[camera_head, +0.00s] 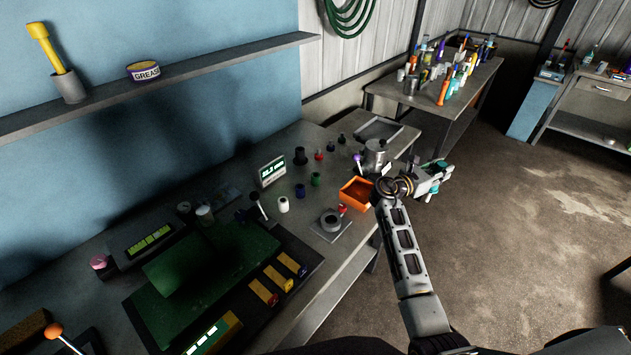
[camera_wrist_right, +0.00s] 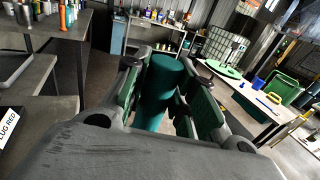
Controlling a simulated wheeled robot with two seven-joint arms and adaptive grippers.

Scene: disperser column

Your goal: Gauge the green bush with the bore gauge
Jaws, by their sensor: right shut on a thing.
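My right gripper (camera_head: 436,176) is off the bench's right edge, above the floor, beyond the orange box. In the right wrist view its two green-padded fingers are shut on a teal cylinder (camera_wrist_right: 163,92), which stands between them. I cannot tell from its visible part whether this is the bore gauge. A small dark green bush (camera_head: 316,179) stands on the bench, left of the orange box and apart from the gripper. A small display (camera_head: 272,171) with lit digits stands behind it to the left. My left gripper is not in view.
The open orange box (camera_head: 348,193) and a metal pot (camera_head: 375,153) are near the bench's right edge. A plate with a grey ring (camera_head: 331,221) lies in front. Several small coloured pieces stand around the bush. A crowded table (camera_head: 470,82) is behind; floor at right is clear.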

